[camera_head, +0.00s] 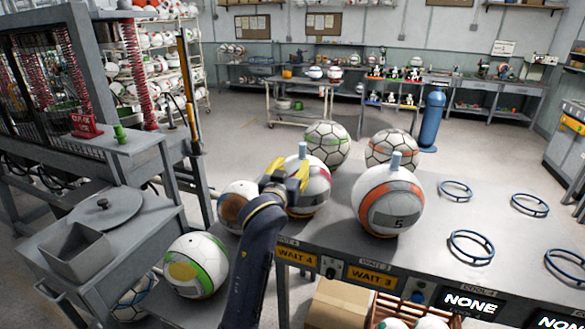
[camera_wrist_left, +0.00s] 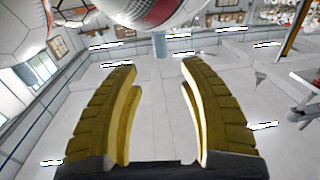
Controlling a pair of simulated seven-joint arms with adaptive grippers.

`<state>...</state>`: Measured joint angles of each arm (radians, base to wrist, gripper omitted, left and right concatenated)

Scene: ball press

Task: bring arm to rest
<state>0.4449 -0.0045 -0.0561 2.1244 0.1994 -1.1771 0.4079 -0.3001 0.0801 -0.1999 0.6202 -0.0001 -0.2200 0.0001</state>
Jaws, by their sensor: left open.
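My left gripper (camera_head: 287,174) is in front of a white ball with a magenta patch (camera_head: 318,198) on the bench. Its two yellow fingers are apart with nothing between them; they also show open in the left wrist view (camera_wrist_left: 160,68). That ball has a pale blue peg (camera_head: 302,150) on top. In the wrist view a ball (camera_wrist_left: 150,10) and its peg (camera_wrist_left: 159,45) show beyond the fingertips, apart from them. My left arm hides part of the bench front. My right gripper is not in view.
An orange-banded ball (camera_head: 390,202) with a peg stands to the right. Two balls stand behind, one green-lined (camera_head: 327,145), one orange-lined (camera_head: 391,149). A brown-patched ball (camera_head: 238,203) and a green-banded ball (camera_head: 197,266) lie left. Empty blue rings (camera_head: 471,246) are at right.

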